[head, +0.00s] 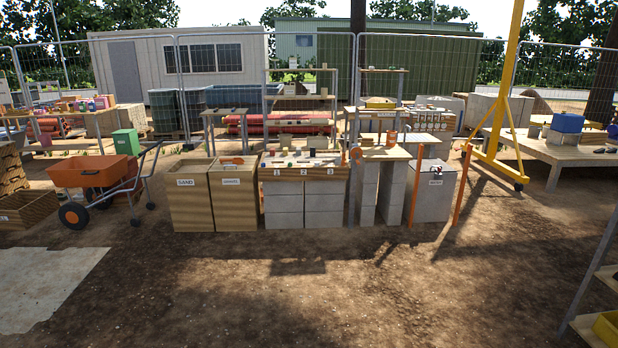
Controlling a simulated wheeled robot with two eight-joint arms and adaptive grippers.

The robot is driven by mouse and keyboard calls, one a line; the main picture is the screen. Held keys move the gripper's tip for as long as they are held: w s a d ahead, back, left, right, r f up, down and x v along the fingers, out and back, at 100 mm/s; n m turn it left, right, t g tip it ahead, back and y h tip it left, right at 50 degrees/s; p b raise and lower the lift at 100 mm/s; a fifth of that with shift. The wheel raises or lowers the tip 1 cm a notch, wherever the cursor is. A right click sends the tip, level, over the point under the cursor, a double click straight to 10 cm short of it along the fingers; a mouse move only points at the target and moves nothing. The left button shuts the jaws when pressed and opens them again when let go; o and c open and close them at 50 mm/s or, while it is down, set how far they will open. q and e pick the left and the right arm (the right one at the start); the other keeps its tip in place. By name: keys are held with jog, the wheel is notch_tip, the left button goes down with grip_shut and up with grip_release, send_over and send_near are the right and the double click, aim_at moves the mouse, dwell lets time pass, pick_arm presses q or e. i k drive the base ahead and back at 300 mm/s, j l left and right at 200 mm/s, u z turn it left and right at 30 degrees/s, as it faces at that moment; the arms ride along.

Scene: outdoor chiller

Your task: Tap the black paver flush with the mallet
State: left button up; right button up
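A block-built bench (300,174) with labels 1, 2 and 3 stands in the middle of the yard. Several small pieces lie on its top, some dark, some grey and some reddish. They are too small to tell whether one is the black paver or the mallet. Whether any piece sits flush or proud cannot be seen. Neither of my grippers is in view.
Two wooden bins, one labelled SAND (190,205), stand left of the bench. An orange wheelbarrow (95,172) is farther left. Orange posts (462,185) and a yellow gantry (508,85) stand to the right. The dirt ground in front is open.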

aim_at(313, 152)
jog(key=i, duration=1.5)
jog(key=i+l, duration=0.1)
jog(key=i, duration=1.45)
jog(key=i+u, duration=0.1)
jog(key=i, duration=1.4)
jog(key=i+j, duration=0.25)
jog(key=i, duration=0.25)
jog(key=i+j, duration=0.3)
jog(key=i, duration=0.2)
jog(key=i+j+z, duration=0.1)
jog(key=i+j, duration=0.15)
jog(key=i, duration=0.25)
jog(key=i+j, duration=0.3)
jog(key=i, duration=0.2)
jog(key=i+j, duration=0.3)
jog(key=i, duration=0.2)
jog(key=i+z, duration=0.05)
